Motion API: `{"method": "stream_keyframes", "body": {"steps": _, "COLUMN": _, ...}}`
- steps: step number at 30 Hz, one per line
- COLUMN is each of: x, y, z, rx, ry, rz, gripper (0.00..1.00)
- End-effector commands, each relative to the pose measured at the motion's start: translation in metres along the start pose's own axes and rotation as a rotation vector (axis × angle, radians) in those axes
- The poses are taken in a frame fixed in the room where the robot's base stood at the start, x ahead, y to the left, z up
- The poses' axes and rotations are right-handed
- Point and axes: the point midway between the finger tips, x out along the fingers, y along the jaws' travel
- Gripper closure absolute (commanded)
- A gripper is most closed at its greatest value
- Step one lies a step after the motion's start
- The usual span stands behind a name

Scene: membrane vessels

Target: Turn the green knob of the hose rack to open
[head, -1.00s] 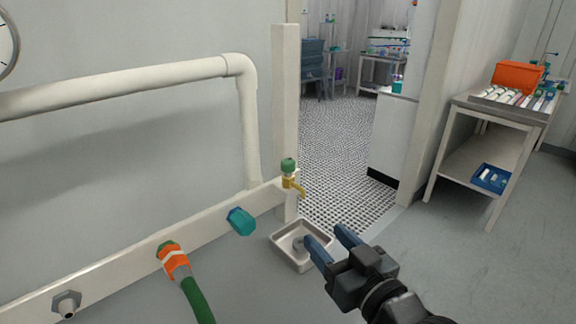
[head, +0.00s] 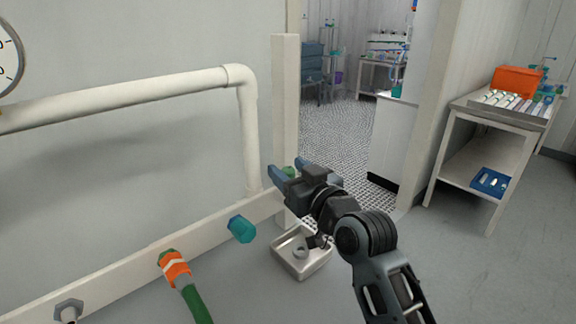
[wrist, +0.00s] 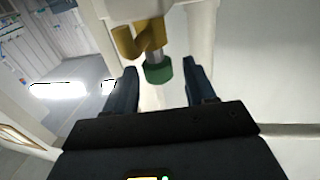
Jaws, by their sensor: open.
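The green knob (wrist: 158,74) sits on a brass tap (wrist: 150,38) of the hose rack and shows between my two fingers in the wrist view. My gripper (wrist: 165,85) is open, with one finger on each side of the knob; I cannot tell whether either touches it. In the head view my gripper (head: 290,170) is at the right end of the rack rail (head: 200,238). A little of the green knob (head: 289,171) shows between the fingers there, and the brass tap is hidden behind the gripper.
A teal cap (head: 242,229) and an orange coupling (head: 174,267) with a green hose sit along the rail to the left. A metal tray (head: 301,262) lies below the gripper. A white pipe (head: 247,130) and post (head: 285,110) stand close by. A bench (head: 490,112) is at right.

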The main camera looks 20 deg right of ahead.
Motion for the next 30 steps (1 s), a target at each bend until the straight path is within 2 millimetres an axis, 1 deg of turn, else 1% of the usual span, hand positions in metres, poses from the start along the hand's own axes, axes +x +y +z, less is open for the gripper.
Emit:
{"method": "stream_keyframes", "body": {"steps": 1, "x": 0.0044, "y": -0.0003, "z": -0.0008, "rx": 0.000, "ry": 0.000, "rz": 0.000, "gripper": 0.45}}
{"method": "stream_keyframes", "body": {"steps": 4, "x": 0.0090, "y": -0.0002, "z": -0.0002, "rx": 0.000, "ry": 0.000, "rz": 0.000, "gripper": 0.45}}
{"method": "stream_keyframes", "body": {"steps": 12, "x": 0.0101, "y": -0.0001, "z": 0.0002, "rx": 0.000, "ry": 0.001, "rz": 0.001, "gripper": 0.45}}
{"method": "stream_keyframes", "body": {"steps": 27, "x": 0.0098, "y": 0.0000, "z": 0.0003, "rx": 0.000, "ry": 0.000, "rz": 0.001, "gripper": 0.93}}
{"method": "stream_keyframes", "body": {"steps": 30, "x": 0.0099, "y": 0.0003, "z": 0.0011, "rx": 0.001, "ry": 0.000, "rz": -0.001, "gripper": 0.94}}
